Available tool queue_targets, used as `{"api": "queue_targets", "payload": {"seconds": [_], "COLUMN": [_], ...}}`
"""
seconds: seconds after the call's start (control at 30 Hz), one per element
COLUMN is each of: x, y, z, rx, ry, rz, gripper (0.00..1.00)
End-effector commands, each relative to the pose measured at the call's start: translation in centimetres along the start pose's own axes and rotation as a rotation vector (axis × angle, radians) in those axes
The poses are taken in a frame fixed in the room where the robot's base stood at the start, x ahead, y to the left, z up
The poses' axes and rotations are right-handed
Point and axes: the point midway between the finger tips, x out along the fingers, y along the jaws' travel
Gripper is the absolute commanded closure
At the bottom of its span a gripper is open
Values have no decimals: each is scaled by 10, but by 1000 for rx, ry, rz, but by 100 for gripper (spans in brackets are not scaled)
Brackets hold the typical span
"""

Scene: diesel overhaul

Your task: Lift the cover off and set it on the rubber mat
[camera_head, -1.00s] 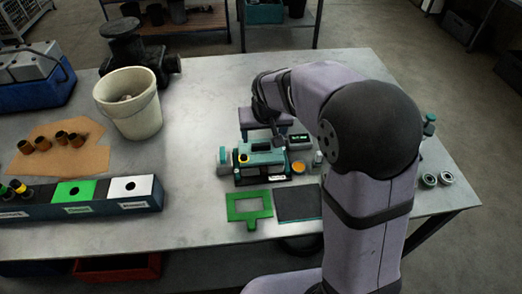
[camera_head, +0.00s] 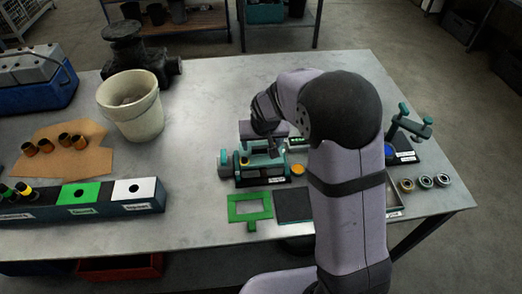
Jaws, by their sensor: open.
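A teal housing (camera_head: 247,172) stands on a dark base on the workbench, in the middle of the view. Its top appears to be the cover (camera_head: 262,160), which sits in place on it. My gripper (camera_head: 271,150) is open and points down just above the cover, towards its right half. The fingertips are small and dark here, so I cannot tell whether they touch it. The dark rubber mat (camera_head: 293,206) lies flat and bare in front of the housing, to the right of a green gasket-shaped frame (camera_head: 250,207). My arm hides the area just right of the mat.
A white bucket (camera_head: 131,110) and a brown sheet (camera_head: 83,150) with several small cylinders lie to the left. A long dark tray (camera_head: 105,208) runs along the front left. A teal fixture (camera_head: 406,125) and several rings (camera_head: 424,182) are at the right. The bench between bucket and housing is clear.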

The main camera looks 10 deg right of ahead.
Motion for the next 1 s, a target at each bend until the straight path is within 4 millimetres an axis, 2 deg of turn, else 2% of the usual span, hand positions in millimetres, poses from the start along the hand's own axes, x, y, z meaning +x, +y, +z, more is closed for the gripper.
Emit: {"api": "queue_targets", "payload": {"seconds": [0.27,0.57,0.8,1.0], "x": [22,25,25,24], "y": [0,0,0,-1], "z": [0,0,0,-2], "rx": [0,0,0,0], "ry": [-2,0,0,4], "rz": [0,0,0,-1], "gripper": [30,30,83,83]}}
